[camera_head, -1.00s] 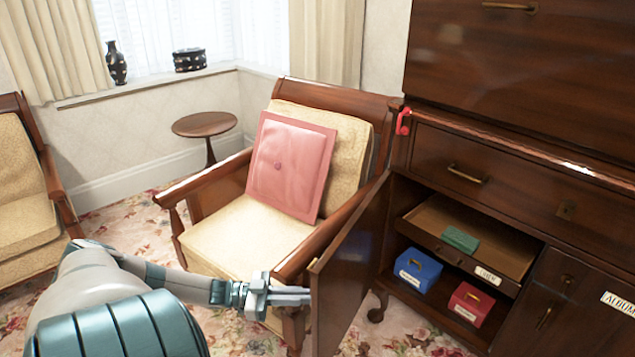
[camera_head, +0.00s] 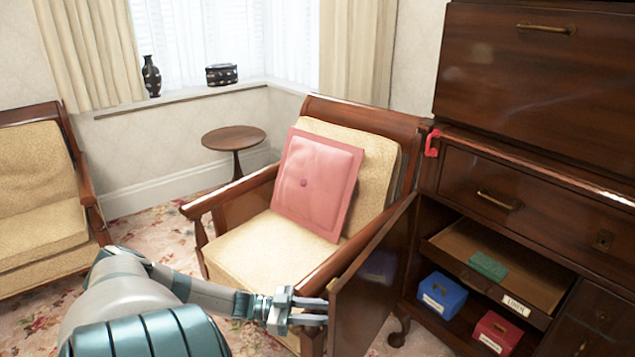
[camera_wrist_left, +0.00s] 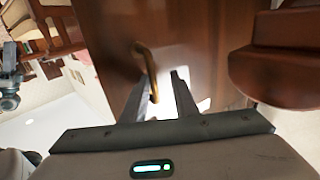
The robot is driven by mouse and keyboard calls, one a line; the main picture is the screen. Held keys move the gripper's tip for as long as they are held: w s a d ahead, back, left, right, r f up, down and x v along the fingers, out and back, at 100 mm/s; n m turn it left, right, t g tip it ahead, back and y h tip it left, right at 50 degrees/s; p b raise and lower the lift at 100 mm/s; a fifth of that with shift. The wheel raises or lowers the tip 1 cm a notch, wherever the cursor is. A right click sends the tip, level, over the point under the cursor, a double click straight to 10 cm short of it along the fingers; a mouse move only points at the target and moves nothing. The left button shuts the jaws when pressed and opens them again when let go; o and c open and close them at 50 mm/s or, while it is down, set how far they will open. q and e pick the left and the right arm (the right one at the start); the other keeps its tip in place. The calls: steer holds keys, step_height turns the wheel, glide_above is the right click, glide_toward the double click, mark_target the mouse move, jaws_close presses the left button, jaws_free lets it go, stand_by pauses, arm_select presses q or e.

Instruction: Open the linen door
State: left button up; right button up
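The linen door (camera_head: 372,285) is a dark brown wooden cabinet door. It stands swung well out from the cabinet, with its free edge near the front of the armchair. Its brass handle (camera_wrist_left: 147,70) shows in the left wrist view. My left gripper (camera_head: 318,312) is at the door's outer face near the free edge. In the wrist view its two fingers (camera_wrist_left: 160,95) are apart, with the handle's end between them, closer to the left finger. Contact cannot be told. A tray with a linen label (camera_head: 515,305) shows inside the open compartment. My right gripper is not in view.
The armchair (camera_head: 255,250) with a pink cushion (camera_head: 318,185) stands close beside the door. A green block (camera_head: 488,266), a blue box (camera_head: 442,294) and a red box (camera_head: 497,332) are in the compartment. A red item (camera_head: 432,143) hangs at the cabinet corner.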

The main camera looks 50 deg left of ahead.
arm_select(q)
steer(key=v, duration=1.7)
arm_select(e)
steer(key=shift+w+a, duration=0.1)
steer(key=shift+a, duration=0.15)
arm_select(q)
steer(key=shift+o, duration=0.2)
steer(key=shift+s+a, duration=0.15)
